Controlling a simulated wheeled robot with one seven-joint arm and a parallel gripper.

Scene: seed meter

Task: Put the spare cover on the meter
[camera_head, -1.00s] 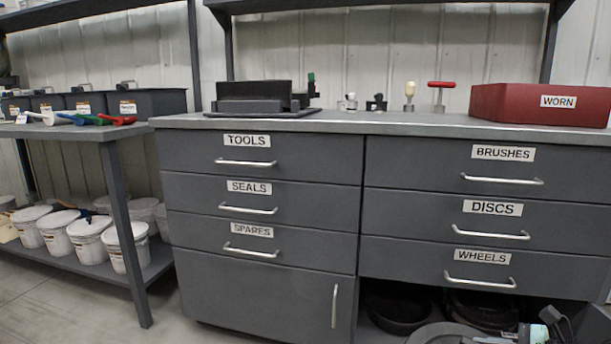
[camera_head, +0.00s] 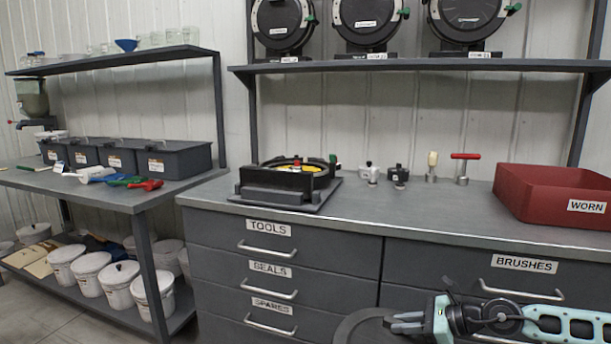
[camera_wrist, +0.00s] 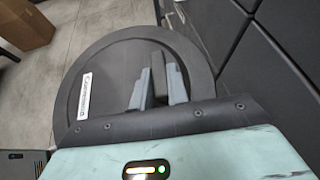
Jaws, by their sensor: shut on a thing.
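The meter (camera_head: 262,190) stands on the left part of the bench top, on a dark flat plate. Its round opening shows a yellow inside (camera_head: 309,168), and a small red part sits near its middle. My gripper (camera_head: 392,323) is low at the front of the drawers, to the right of and below the meter. It is shut on a dark round cover (camera_head: 352,330), partly cut off by the picture's edge. In the wrist view, the cover (camera_wrist: 110,95) lies beyond my gripper's fingers (camera_wrist: 160,85), which close on a part near its middle; a white label is on its left side.
A red WORN bin (camera_head: 530,190) stands at the right of the bench. Small tools, including a red T-handle (camera_head: 463,168), stand at the back middle. The bench front (camera_head: 420,215) is clear. Round black units (camera_head: 370,22) sit on the shelf above. The drawers are shut.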

